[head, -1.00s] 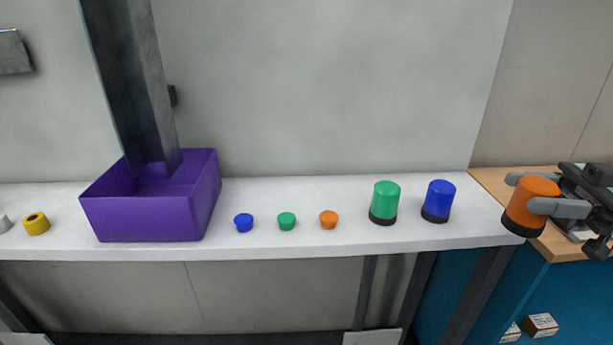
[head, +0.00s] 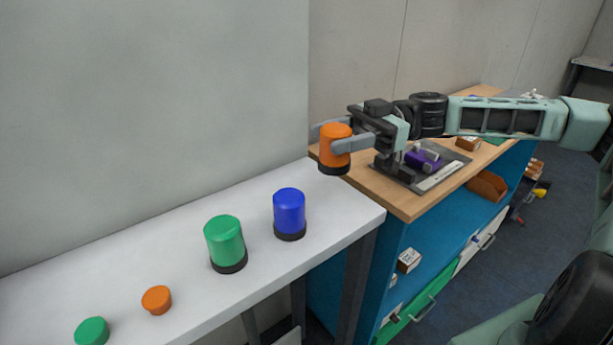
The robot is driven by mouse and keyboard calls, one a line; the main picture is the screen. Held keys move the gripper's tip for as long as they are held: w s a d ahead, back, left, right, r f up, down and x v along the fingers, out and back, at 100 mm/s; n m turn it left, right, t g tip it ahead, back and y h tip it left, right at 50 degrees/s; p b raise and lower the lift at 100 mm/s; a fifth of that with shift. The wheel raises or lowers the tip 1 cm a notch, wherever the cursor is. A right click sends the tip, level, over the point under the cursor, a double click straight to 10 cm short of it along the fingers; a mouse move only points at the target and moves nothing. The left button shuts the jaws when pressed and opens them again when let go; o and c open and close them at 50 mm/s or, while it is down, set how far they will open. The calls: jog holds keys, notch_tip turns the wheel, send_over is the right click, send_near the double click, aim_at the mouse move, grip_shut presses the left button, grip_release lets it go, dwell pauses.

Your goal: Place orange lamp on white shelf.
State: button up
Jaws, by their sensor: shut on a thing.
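The orange lamp (head: 336,146), a cylinder with a black base, is held upright between the fingers of my gripper (head: 342,139). My gripper is shut on it and reaches in from the right. The lamp appears above the area where the white shelf (head: 256,203) meets the wooden-topped bench; its exact height cannot be told. The white shelf runs along the grey wall from lower left to the middle of the head view. On it stand a blue lamp (head: 289,212) near the right end and a green lamp (head: 225,242) to its left.
A small orange cap (head: 156,299) and a small green cap (head: 92,331) lie further left on the shelf. The wooden bench top (head: 405,200) carries a device with a purple part (head: 424,158). The shelf's right end, right of the blue lamp, has bare room.

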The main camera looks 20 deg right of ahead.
notch_tip(320, 180, down, 8)
jog(key=shift+f, duration=0.25)
jog(key=o, duration=1)
jog(key=shift+d, duration=0.1)
jog(key=w+d+b, duration=0.1)
jog(key=d, duration=1)
jog(key=shift+w+d+b, duration=0.35)
jog(key=shift+b, duration=0.05)
